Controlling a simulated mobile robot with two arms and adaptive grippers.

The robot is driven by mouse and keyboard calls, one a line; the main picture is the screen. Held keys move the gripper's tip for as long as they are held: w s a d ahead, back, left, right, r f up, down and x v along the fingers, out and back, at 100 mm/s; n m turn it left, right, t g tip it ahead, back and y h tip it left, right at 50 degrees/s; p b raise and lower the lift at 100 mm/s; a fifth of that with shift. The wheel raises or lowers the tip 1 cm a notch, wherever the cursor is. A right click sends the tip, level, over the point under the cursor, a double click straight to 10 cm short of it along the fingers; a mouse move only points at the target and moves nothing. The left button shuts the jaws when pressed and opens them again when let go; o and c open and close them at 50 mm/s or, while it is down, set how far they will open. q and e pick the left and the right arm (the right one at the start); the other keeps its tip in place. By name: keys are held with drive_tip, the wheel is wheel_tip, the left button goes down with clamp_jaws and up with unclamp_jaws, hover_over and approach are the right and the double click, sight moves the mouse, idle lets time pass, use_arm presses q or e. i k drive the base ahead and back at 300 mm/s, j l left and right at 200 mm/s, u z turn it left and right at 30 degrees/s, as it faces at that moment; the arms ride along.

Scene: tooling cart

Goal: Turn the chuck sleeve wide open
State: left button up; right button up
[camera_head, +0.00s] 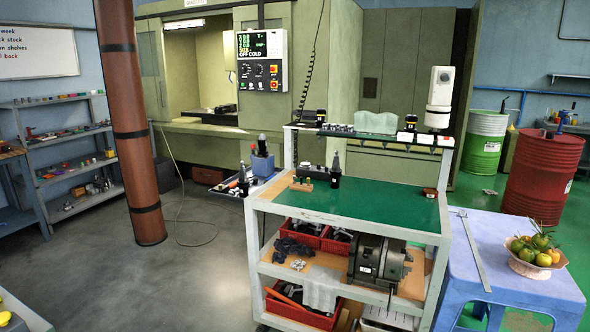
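The tooling cart (345,217) stands in the middle of the view with a green top (400,209). A dark upright tool holder with a narrow tapered grey top (335,170) stands on the cart top, left of its middle. It may be the chuck, but its sleeve and jaws are too small to make out. A similar dark piece (262,143) stands upright in a blue block at the cart's left side. Neither of my grippers is in view.
A low dark fixture (312,172) and a small brown piece (301,185) lie beside the upright holder. The right part of the green top is mostly clear. A blue table (505,278) with a fruit bowl (530,265) stands right of the cart. A brown pillar (130,120) rises at left.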

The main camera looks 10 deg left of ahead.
sight(262, 141)
drive_tip(key=i+j, duration=0.2)
drive_tip(key=i, duration=0.35)
drive_tip(key=i+j, duration=0.2)
drive_tip(key=i, duration=0.3)
drive_tip(key=i+j, duration=0.2)
drive_tip(key=i, duration=0.35)
drive_tip(key=i+j+u, duration=0.1)
drive_tip(key=i, duration=0.4)
drive_tip(key=i+j, duration=0.25)
drive_tip(key=i, duration=0.3)
